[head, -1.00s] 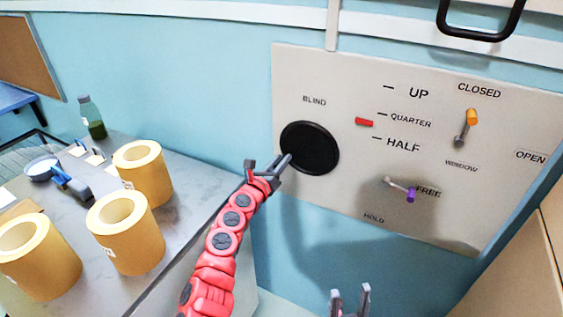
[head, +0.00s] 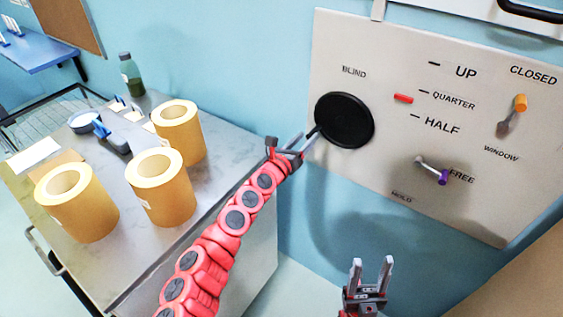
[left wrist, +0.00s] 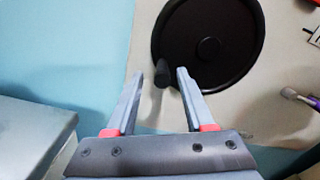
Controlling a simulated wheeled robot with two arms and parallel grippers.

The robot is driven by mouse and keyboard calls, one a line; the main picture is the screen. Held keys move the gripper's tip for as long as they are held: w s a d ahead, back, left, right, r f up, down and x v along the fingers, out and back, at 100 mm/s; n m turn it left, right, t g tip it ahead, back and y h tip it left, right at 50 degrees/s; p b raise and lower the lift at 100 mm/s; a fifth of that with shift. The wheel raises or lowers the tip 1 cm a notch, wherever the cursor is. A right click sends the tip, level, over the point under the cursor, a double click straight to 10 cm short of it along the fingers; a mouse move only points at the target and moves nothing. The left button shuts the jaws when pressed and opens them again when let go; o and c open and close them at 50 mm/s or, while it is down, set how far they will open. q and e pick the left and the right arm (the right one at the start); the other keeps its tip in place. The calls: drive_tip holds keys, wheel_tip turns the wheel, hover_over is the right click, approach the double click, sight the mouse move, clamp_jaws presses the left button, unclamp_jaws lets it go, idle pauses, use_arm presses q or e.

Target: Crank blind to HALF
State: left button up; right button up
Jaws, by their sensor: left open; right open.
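The black blind crank disc (head: 345,120) is on the beige wall panel under the word BLIND. Its small dark handle (left wrist: 162,74) sticks out near the rim. My left gripper (head: 312,139) is at the disc's lower left edge. In the left wrist view my left gripper (left wrist: 160,78) is open, with the handle between its fingertips and gaps showing. The purple-tipped lever (head: 434,170) points toward FREE. My right gripper (head: 372,265) is open and empty, below the panel.
An orange-tipped window lever (head: 514,111) points toward CLOSED. A grey table (head: 215,207) at left holds several yellow rolls (head: 165,188) and a green bottle (head: 131,75). A tan surface (head: 515,285) stands at lower right.

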use_arm(q)
drive_tip(key=p+v, duration=0.5)
drive_tip(key=v, duration=0.7)
drive_tip(key=shift+s, duration=0.3)
drive_tip(key=shift+a, duration=0.1)
